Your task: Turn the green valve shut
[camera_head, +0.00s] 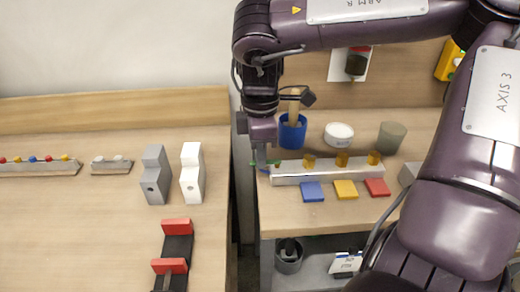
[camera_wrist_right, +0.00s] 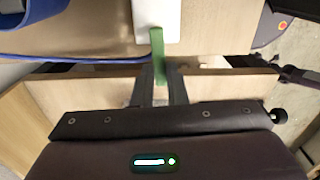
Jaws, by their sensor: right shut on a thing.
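The green valve's handle (camera_wrist_right: 157,45) is a flat green bar in the right wrist view. Its near end lies between the fingers of my right gripper (camera_wrist_right: 160,88), which is shut on it. In the head view, my right gripper (camera_head: 262,163) points down at the left end of a pale grey bar (camera_head: 325,175). Only small bits of green (camera_head: 277,163) show beside the fingers there. The bar also carries several amber pieces (camera_head: 342,160). The valve's body is mostly hidden by the gripper. My left gripper is out of view.
A blue cup (camera_head: 292,133) stands just behind the gripper. A white bowl (camera_head: 338,134) and a grey-green cup (camera_head: 391,136) stand farther right. Blue (camera_head: 312,192), yellow (camera_head: 346,190) and red (camera_head: 377,188) squares lie before the bar. A gap separates the left table.

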